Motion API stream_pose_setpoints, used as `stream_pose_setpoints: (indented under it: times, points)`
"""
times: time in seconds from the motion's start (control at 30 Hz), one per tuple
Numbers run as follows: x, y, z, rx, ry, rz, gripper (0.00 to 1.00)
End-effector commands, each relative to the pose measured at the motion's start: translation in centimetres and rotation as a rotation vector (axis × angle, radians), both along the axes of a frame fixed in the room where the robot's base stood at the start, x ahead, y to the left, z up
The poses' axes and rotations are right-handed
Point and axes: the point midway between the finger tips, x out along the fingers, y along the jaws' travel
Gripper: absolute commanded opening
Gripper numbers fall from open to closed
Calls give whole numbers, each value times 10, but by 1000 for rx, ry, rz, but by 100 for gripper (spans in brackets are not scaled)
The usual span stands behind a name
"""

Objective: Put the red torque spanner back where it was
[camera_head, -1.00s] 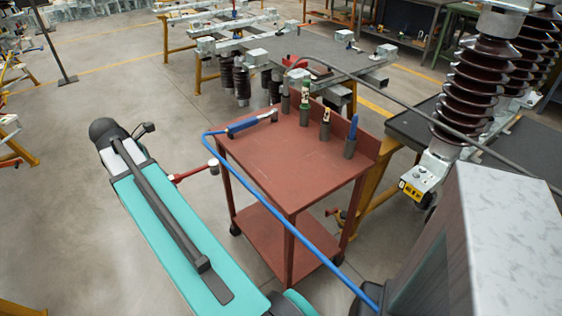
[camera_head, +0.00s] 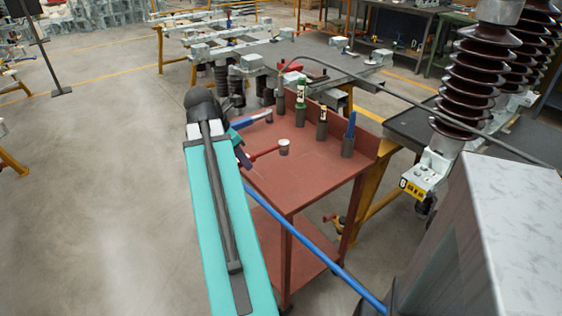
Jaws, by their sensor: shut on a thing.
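The red torque spanner (camera_head: 264,154) has a red shaft and a grey socket-like head (camera_head: 284,147) pointing right. It is over the left part of the red cart's top (camera_head: 300,181); I cannot tell whether it touches the surface. My gripper (camera_head: 243,158) is at the cart's left edge, shut on the spanner's left end. My teal arm hides much of the gripper and the spanner's handle. A blue spanner (camera_head: 241,123) lies on the cart top just behind, partly hidden by my arm.
Several upright holders with tools, including a green one (camera_head: 301,98) and a blue one (camera_head: 350,126), stand along the cart's back and right edge. A ribbed brown insulator (camera_head: 470,80) stands at right. The cart top's front is bare.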

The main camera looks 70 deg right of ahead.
Motion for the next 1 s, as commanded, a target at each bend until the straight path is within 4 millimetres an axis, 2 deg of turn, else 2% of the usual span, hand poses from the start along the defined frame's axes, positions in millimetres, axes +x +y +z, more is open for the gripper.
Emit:
stream_pose_setpoints:
  times: [0.03, 0.3, 0.6, 0.8, 1.0]
  points:
    - [-14, -5, -3, -3, -1, -5, 0]
    - [-77, -26, -1, -4, -1, -2, 0]
    - [-141, -38, 1, -4, 1, 1, 0]
    - [-163, -41, 3, -4, 0, 4, 0]
    - [-168, -41, 4, -3, 0, 6, 0]
